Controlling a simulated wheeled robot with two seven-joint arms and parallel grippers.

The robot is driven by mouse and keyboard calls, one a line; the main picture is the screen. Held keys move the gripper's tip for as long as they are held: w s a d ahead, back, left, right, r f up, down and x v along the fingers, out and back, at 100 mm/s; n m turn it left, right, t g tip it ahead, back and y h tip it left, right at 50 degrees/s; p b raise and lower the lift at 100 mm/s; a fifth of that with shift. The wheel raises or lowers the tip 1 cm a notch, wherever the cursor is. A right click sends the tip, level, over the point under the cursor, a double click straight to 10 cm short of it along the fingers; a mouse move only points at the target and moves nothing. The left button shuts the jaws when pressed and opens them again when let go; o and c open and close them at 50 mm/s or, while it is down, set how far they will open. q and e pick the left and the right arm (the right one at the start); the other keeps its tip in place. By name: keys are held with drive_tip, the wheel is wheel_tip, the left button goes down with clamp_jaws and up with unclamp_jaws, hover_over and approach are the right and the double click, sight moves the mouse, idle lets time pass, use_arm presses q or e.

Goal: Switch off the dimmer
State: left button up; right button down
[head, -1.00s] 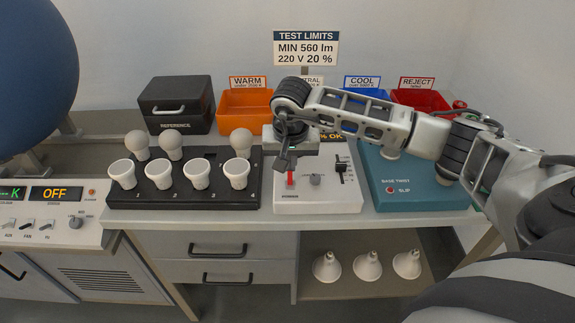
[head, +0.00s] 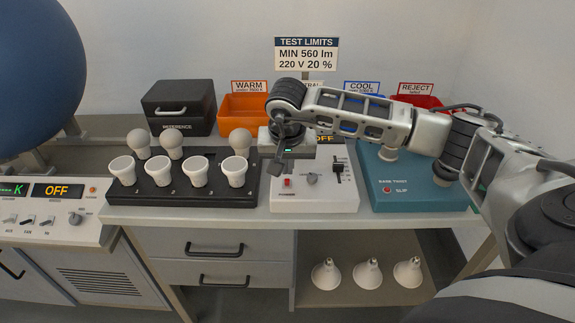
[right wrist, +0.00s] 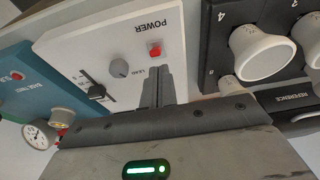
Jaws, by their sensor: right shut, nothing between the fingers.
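The dimmer (head: 330,198) is a white box on the bench with a red power switch (head: 287,183), a grey knob (head: 312,178) and a black slider (head: 338,170). My right gripper (head: 276,168) is shut and empty, just above and left of the switch. In the right wrist view the shut fingers (right wrist: 158,88) are close to the red switch (right wrist: 155,50), with a small gap showing in the picture. My left gripper is not in view.
Left of the dimmer stands a black rack (head: 195,195) with several white bulbs. A teal base-twist box (head: 420,190) stands right. Behind are the black reference box (head: 180,108), the orange bin (head: 240,128) and other bins. The strip of bench front is clear.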

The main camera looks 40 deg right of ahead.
drive_tip(key=shift+r+p, duration=0.5)
drive_tip(key=shift+r, duration=0.35)
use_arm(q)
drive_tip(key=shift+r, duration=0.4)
